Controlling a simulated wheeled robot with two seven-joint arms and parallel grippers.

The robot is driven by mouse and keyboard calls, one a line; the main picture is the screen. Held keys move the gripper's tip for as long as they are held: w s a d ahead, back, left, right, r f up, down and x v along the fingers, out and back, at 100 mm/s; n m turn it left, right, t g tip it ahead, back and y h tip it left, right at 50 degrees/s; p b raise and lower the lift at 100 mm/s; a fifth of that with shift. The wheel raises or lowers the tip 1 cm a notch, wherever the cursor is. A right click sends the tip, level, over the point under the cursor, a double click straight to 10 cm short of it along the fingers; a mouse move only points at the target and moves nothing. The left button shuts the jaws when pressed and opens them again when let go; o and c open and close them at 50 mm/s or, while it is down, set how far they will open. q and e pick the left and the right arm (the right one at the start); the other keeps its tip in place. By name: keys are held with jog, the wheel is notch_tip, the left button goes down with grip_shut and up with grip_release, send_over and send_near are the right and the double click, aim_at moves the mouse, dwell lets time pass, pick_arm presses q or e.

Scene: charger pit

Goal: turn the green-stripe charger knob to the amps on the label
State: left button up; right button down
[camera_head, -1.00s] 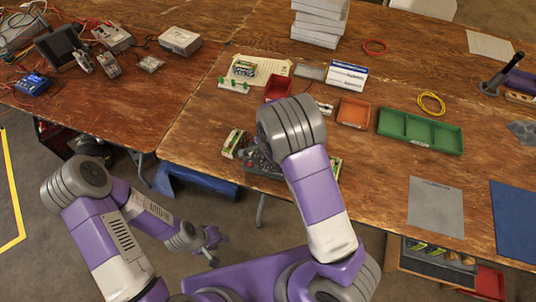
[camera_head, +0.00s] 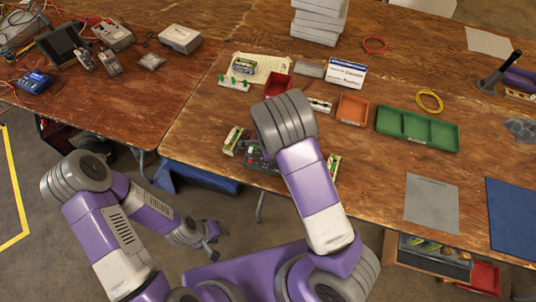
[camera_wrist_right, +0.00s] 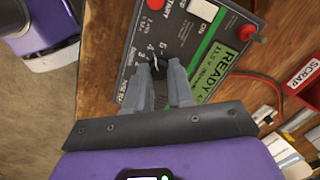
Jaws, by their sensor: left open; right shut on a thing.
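The charger (camera_head: 262,160) sits at the table's front edge in the head view, partly hidden by my right arm. The amps on the label are not legible. My left gripper (camera_head: 212,246) is open and empty, low in front of the table.
Battery packs stand left (camera_head: 233,140) and right (camera_head: 333,166) of the charger. Behind are a red bin (camera_head: 278,84), an orange tray (camera_head: 352,109) and a green tray (camera_head: 418,128).

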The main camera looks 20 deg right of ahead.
jog(key=c, duration=1)
grip_release()
jog(key=shift+r, duration=0.1)
jog(key=r, duration=0.2)
jog(key=r+p, duration=0.1)
jog(key=r, duration=0.2)
jog(key=s+r+p, duration=0.1)
jog(key=r, duration=0.1)
jog(key=shift+s+r, duration=0.1)
jog(key=shift+r, duration=0.05)
